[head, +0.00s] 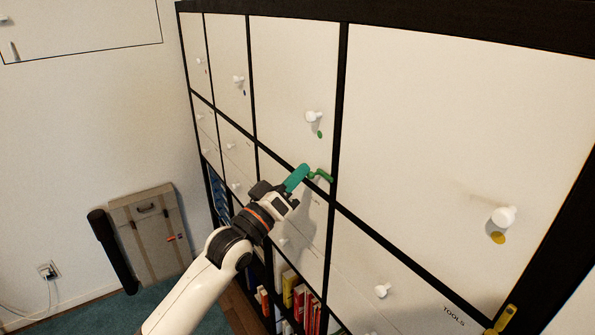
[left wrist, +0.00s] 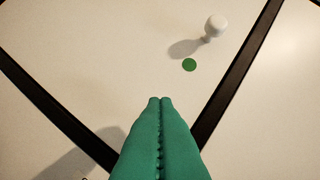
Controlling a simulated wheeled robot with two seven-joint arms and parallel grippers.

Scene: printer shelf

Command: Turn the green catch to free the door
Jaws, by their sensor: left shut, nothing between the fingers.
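The green catch (head: 323,175) sits on the black frame strip at the lower right corner of a white door (head: 292,70) in the head view. That door has a white knob and a green dot (head: 320,134); in the left wrist view the dot (left wrist: 189,65) and knob (left wrist: 215,26) also show. My left gripper (head: 304,168) has its teal fingers shut and empty, right beside the catch; I cannot tell if they touch it. In the left wrist view the shut fingers (left wrist: 161,101) point up at the door, and the catch is not visible. My right gripper is out of view.
A large white door (head: 460,120) with a yellow dot stands to the right, with a yellow catch (head: 502,320) below. Smaller doors with knobs lie left and below. Books (head: 298,295) fill an open shelf underneath. A grey case (head: 150,232) leans on the left wall.

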